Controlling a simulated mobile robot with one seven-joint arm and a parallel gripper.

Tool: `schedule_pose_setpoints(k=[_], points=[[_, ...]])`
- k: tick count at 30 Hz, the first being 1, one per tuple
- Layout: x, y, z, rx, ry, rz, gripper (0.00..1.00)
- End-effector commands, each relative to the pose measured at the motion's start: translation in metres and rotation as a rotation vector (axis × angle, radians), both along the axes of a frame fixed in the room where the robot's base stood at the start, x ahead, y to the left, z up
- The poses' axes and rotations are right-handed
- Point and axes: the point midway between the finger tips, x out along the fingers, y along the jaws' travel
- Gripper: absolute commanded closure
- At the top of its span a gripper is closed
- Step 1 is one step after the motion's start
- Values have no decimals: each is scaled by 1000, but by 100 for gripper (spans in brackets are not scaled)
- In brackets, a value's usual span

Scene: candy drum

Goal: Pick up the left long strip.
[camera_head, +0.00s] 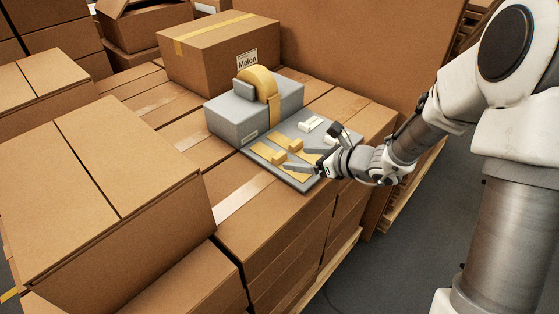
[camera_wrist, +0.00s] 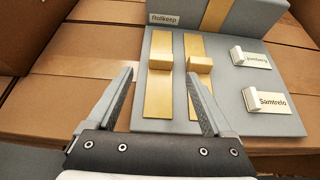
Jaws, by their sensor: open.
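Two long yellow strips lie side by side on a grey board (camera_wrist: 222,105) in the wrist view. The left long strip (camera_wrist: 157,98) has a raised yellow block (camera_wrist: 160,57) across it. The right long strip (camera_wrist: 194,45) has a similar block (camera_wrist: 200,65). In the head view the left strip (camera_head: 262,151) is the one nearer the board's front-left edge. My gripper (camera_wrist: 160,76) is open and empty. In the wrist view its fingertips appear on either side of the left strip, the right one overlapping the right strip. Finger height above the board is hard to tell.
A grey box labelled "Rollkeep" (camera_wrist: 235,16) with a yellow tape roll (camera_head: 262,83) adjoins the board. White labelled holders, one marked "Samtrelo" (camera_wrist: 275,99), stand to the right. A "Melon" carton (camera_head: 215,55) stands behind. Stacked cartons (camera_head: 90,190) rise at left.

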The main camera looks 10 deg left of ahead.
Motion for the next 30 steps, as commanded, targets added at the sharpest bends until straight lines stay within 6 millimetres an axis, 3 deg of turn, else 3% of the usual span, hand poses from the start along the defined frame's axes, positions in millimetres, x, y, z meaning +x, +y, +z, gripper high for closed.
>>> schedule_pose_setpoints(k=[18,28,30], points=[[32,51,-35,0,0,4,15],[36,56,-38,0,-1,0,15],[36,56,-38,0,-1,0,28]])
